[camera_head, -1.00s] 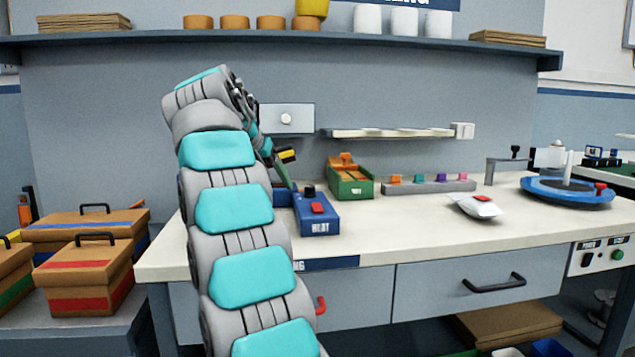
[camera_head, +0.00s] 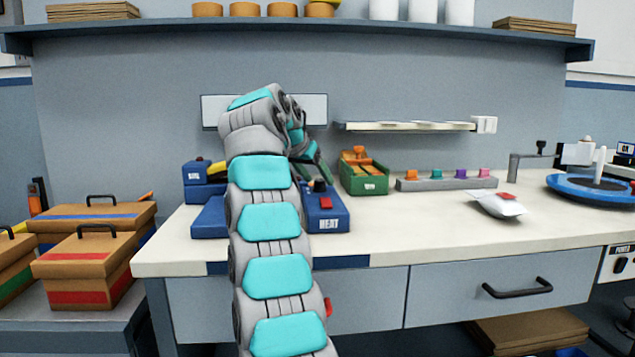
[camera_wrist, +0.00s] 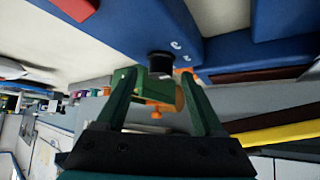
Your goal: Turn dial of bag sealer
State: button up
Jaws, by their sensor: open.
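The bag sealer (camera_head: 330,221) is a blue unit marked HEAT on the white workbench, with a red pad (camera_head: 325,203) on top. Its dark dial (camera_head: 320,186) stands behind the pad. In the wrist view the black dial (camera_wrist: 160,63) sticks out of the blue housing (camera_wrist: 120,30), beside small white marks. My gripper (camera_head: 314,172) reaches down over the sealer from behind my arm. In the wrist view its green fingers (camera_wrist: 158,82) are spread and empty, with the dial just beyond and between the tips. My arm hides part of the sealer.
A green box with orange parts (camera_head: 364,172) stands right of the sealer. Beyond it are a grey rack of coloured pegs (camera_head: 447,185), a white packet (camera_head: 497,204) and a blue turntable (camera_head: 590,192). The bench front right of the sealer is clear.

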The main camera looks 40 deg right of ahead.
jog(key=shift+w+d+f, duration=0.15)
jog(key=shift+d+f, duration=0.15)
jog(key=shift+f, duration=0.05)
grip_shut()
dwell(0.4)
